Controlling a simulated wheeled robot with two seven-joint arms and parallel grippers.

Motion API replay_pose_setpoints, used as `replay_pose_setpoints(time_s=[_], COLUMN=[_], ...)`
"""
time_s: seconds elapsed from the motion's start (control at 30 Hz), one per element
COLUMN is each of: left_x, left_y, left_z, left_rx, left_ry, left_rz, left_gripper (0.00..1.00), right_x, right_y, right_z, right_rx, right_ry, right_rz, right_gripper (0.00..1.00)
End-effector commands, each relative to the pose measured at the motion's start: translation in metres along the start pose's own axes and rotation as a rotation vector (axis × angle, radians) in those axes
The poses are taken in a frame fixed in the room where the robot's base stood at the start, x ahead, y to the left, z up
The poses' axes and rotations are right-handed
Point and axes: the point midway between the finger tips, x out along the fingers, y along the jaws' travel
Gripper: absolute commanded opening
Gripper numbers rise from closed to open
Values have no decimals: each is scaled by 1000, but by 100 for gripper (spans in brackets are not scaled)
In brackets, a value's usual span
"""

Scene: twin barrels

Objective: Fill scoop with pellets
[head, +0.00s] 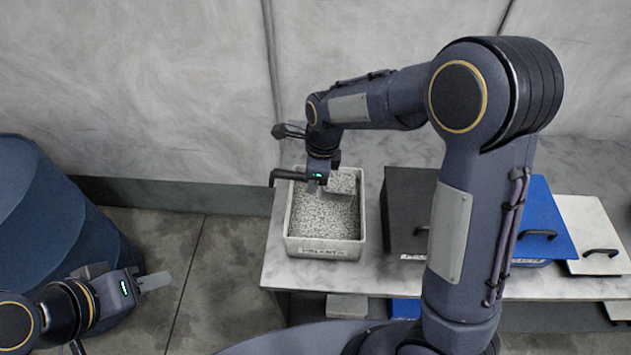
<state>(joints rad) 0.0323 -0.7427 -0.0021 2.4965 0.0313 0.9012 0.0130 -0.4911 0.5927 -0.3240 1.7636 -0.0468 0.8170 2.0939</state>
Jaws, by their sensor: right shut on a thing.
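A light grey bin (324,251) full of speckled grey-white pellets (312,222) stands at the left end of the counter. My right gripper (318,183) reaches down over the bin's back part. It is shut on what looks like the scoop (342,191), a small grey piece at the pellets' surface. The gripper and wrist hide much of its handle, and I cannot tell how many pellets are in it. My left gripper (154,282) hangs at the lower left, away from the counter, with nothing visible in it; its finger gap is unclear.
The marbled counter (376,263) holds a black-lidded bin (399,215), a blue-lidded bin (540,225) and a white lid (592,237) with a black handle. My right arm covers part of them. A large blue barrel (45,220) stands at the left. The floor between is clear.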

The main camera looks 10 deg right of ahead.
Motion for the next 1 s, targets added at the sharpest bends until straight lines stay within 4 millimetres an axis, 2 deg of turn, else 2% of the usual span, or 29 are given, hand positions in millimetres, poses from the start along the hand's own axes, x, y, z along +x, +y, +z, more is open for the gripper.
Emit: replay_pose_setpoints(time_s=[0.4, 1.0], left_x=[0, 0], left_y=[0, 0], left_z=[0, 0], left_rx=[0, 0], left_ry=[0, 0], left_rz=[0, 0], left_gripper=[36, 36], right_x=[-20, -24], right_y=[0, 0], right_z=[10, 11], right_rx=[-1, 1], right_ry=[91, 111], right_rz=[-1, -1], right_gripper=[0, 0])
